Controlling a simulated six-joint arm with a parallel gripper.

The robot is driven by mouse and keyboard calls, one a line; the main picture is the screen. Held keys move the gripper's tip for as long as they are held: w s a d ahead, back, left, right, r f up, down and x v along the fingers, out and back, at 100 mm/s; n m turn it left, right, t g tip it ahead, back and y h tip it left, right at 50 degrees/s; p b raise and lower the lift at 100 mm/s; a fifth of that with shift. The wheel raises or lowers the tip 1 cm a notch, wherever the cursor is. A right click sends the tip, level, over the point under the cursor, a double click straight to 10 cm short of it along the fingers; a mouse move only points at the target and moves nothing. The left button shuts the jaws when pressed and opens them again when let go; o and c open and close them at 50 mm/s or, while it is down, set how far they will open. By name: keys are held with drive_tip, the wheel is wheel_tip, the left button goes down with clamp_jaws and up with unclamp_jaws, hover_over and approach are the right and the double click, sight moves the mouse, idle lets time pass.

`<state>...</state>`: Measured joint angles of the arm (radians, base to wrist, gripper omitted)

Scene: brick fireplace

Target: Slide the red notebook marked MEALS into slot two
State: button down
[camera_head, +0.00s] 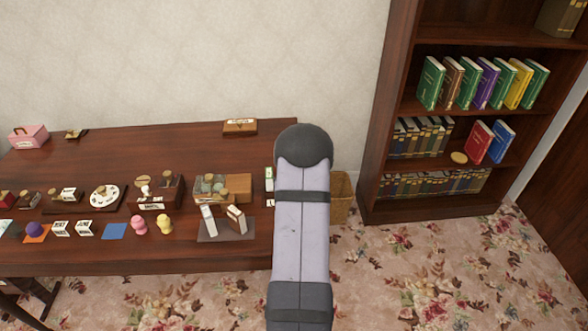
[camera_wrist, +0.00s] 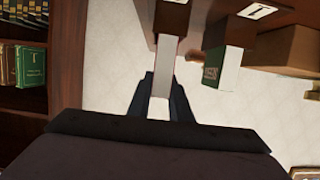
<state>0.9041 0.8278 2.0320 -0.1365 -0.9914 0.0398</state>
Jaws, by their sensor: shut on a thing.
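In the wrist view my gripper (camera_wrist: 162,100) is shut on a thin, pale, upright slab, seen edge-on like a notebook's pages. I take it for the red notebook (camera_wrist: 165,62); its cover and MEALS marking do not show. Its upper end meets a dark red-brown wooden part (camera_wrist: 172,17). To its right, apart from it, a green notebook (camera_wrist: 212,66) with pale page edges sits under a similar wooden part with a white label (camera_wrist: 257,10). I cannot read which slot is which. In the head view my arm hides the gripper and the held notebook.
The desk (camera_head: 110,262) carries many small items, with a green-and-white thing (camera_head: 269,177) at its right edge by my arm. A wicker basket (camera_head: 341,195) stands right of the desk. A bookcase (camera_head: 380,110) further right holds books, including a red one (camera_head: 479,142).

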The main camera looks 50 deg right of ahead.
drive_tip(key=shift+f+b, duration=0.8)
drive_tip(key=shift+f, duration=0.15)
drive_tip(key=c, duration=1.5)
unclamp_jaws()
drive_tip(key=shift+c, duration=0.2)
drive_tip(key=shift+s+a+r, duration=0.1)
drive_tip(key=shift+s, duration=0.05)
drive_tip(key=b+v, duration=0.1)
drive_tip(key=v, duration=0.6)
drive_tip(key=shift+r, duration=0.1)
